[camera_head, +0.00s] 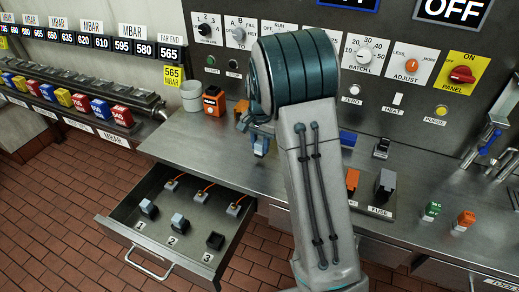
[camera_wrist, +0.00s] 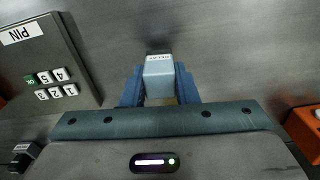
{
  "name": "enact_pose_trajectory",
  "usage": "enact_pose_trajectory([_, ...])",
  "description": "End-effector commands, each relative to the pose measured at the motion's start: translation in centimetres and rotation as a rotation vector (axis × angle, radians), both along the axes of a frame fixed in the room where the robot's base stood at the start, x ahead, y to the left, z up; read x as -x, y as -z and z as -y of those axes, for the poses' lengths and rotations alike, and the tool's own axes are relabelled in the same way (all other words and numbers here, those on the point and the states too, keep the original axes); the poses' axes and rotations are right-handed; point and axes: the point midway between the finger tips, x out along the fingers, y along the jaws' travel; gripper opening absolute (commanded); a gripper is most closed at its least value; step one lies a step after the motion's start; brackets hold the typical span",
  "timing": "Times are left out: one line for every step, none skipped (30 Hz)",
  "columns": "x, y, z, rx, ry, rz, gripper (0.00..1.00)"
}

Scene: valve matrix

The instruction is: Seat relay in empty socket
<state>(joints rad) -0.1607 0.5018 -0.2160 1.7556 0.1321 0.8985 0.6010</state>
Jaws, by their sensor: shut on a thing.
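My gripper (camera_head: 260,146) hangs over the counter, above and behind the open drawer, its blue fingers pointing down. In the wrist view my gripper (camera_wrist: 159,92) is shut on a pale grey relay (camera_wrist: 159,67) with a label on its end. In the head view the relay cannot be clearly made out. The drawer (camera_head: 186,263) holds a row of numbered sockets. Sockets 1 and 2 hold pale-topped relays (camera_head: 148,208) and (camera_head: 179,222). The third socket (camera_head: 215,240) is black, with no relay on it. The held relay is apart from it.
Orange wires run to several small terminals (camera_head: 171,185) at the drawer's back. A PIN keypad (camera_wrist: 55,80) shows in the wrist view. A white pot (camera_head: 191,96) and an orange box (camera_head: 214,101) stand on the counter. A fuse block (camera_head: 385,186) lies right of my arm.

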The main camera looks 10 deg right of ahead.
Motion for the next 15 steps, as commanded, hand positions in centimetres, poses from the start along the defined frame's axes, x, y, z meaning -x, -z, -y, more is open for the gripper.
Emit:
enact_pose_trajectory([-0.1,-0.9,0.0,0.0,-0.001,0.006,0.04])
enact_pose_trajectory([-0.1,-1.5,0.0,0.0,-0.001,0.006,0.04])
enact_pose_trajectory([0.0,-2.2,0.4,0.0,0.002,0.005,0.04])
enact_pose_trajectory([0.1,-2.5,1.3,0.0,0.005,0.005,0.04])
enact_pose_trajectory([0.3,-2.8,1.9,0.0,0.005,0.005,0.04])
enact_pose_trajectory([0.5,-3.3,2.8,0.0,0.007,0.004,0.04])
enact_pose_trajectory([0.6,-3.8,3.6,0.0,0.006,0.005,0.04])
enact_pose_trajectory([0.8,-4.2,4.2,0.0,0.007,0.005,0.04])
enact_pose_trajectory([1.0,-4.7,5.2,0.0,0.007,0.004,0.04])
enact_pose_trajectory([1.1,-5.1,5.8,0.0,0.006,0.004,0.04])
enact_pose_trajectory([1.2,-5.5,6.5,0.0,0.006,0.004,0.04])
enact_pose_trajectory([1.4,-6.1,7.2,0.0,0.005,0.005,0.04])
enact_pose_trajectory([1.5,-6.4,7.8,0.0,0.005,0.004,0.04])
enact_pose_trajectory([1.6,-6.7,8.3,0.0,0.004,0.003,0.04])
enact_pose_trajectory([1.7,-7.1,8.9,0.0,0.003,0.004,0.04])
